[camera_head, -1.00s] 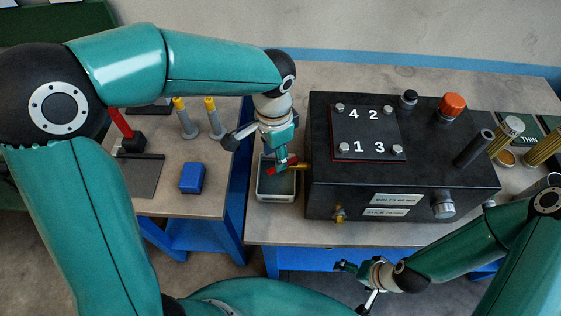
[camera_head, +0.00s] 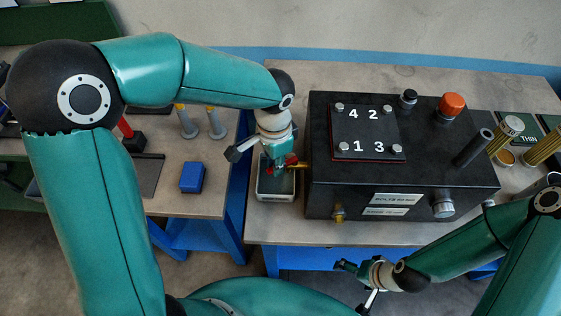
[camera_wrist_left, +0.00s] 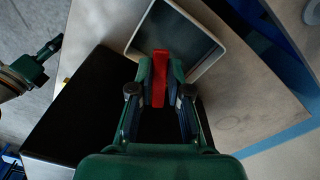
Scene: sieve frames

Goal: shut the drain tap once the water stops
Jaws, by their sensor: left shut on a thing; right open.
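The drain tap is a brass stub (camera_head: 305,166) on the left side of a black box (camera_head: 330,195), with a red lever (camera_head: 291,160). My left gripper (camera_head: 279,170) is shut on the red lever; in the left wrist view the lever (camera_wrist_left: 159,80) stands between its fingertips. A pale-rimmed tray (camera_head: 276,197) sits below the tap, and its rim also shows in the left wrist view (camera_wrist_left: 138,36). I cannot make out any water stream, as the gripper hides the spout. My right gripper (camera_head: 354,285) is open and empty before the table's front edge.
The box top carries a numbered plate (camera_head: 367,132), an orange knob (camera_head: 453,106) and a dark pipe (camera_head: 474,148). A blue block (camera_head: 193,177) lies on the left table, across a gap from the tray.

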